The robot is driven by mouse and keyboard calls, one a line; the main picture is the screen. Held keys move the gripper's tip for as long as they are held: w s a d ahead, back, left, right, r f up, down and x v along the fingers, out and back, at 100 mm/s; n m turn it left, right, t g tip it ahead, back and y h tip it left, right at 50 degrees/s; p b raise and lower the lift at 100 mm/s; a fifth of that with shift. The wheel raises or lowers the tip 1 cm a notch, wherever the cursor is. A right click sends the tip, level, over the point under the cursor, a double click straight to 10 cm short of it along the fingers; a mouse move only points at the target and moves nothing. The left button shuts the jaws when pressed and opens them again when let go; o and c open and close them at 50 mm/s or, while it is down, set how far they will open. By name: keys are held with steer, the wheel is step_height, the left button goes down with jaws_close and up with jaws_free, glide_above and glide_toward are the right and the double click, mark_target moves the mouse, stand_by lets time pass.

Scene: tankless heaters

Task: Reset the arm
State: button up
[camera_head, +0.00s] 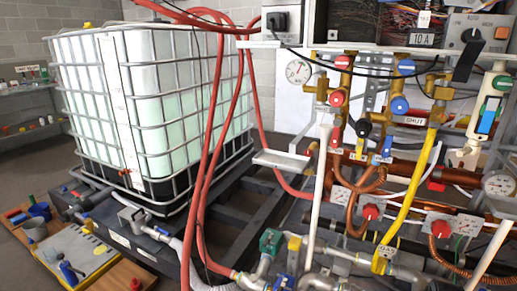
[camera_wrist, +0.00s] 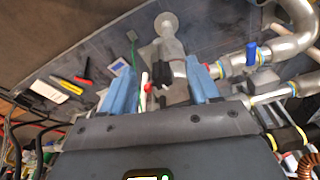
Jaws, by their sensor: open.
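My gripper (camera_wrist: 163,82) shows in the wrist view, its two blue fingers set wide apart. It is open, and nothing is seen clasped between the fingers. A grey pipe fitting (camera_wrist: 172,90) and a small red-ended part show in the gap, seemingly beyond the fingers; the depth is hard to tell. I cannot make out my gripper or arm in the head view.
A caged white tank (camera_head: 150,110) stands at left. Copper pipes, valves and a yellow hose (camera_head: 410,195) crowd the right. Red hoses (camera_head: 205,160) hang across the middle. A yellow-edged tray (camera_head: 75,255) with tools lies lower left. Grey pipes (camera_wrist: 285,45) fill the wrist view's right.

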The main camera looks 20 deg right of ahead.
steer(key=s+a+r+n+t+h+p, duration=0.1)
steer(key=s+a+r+n+t, duration=0.15)
steer(key=a, duration=0.45)
steer(key=s+a+r+n+t+h, duration=0.1)
steer(key=s+a+n+t, duration=0.1)
steer(key=s+a, duration=0.3)
steer(key=s+a+r+n+t+h+p, duration=0.1)
steer(key=s+a+r+n+t, duration=0.15)
steer(key=a, duration=0.55)
steer(key=s+a+r+n+t+y, duration=0.1)
steer(key=a+r, duration=0.4)
steer(key=r, duration=0.5)
steer(key=s+a+r+n+t+y, duration=0.2)
steer(key=s+a+r, duration=0.3)
steer(key=r, duration=0.5)
steer(key=s+a+r+n+t+y, duration=0.1)
steer(key=s+a+r+t, duration=0.3)
steer(key=r, duration=0.5)
steer(key=shift+s+a+r+n+p, duration=0.15)
steer(key=shift+a+r+n+p, duration=0.35)
steer(key=shift+n, duration=0.4)
steer(key=shift+f, duration=0.1)
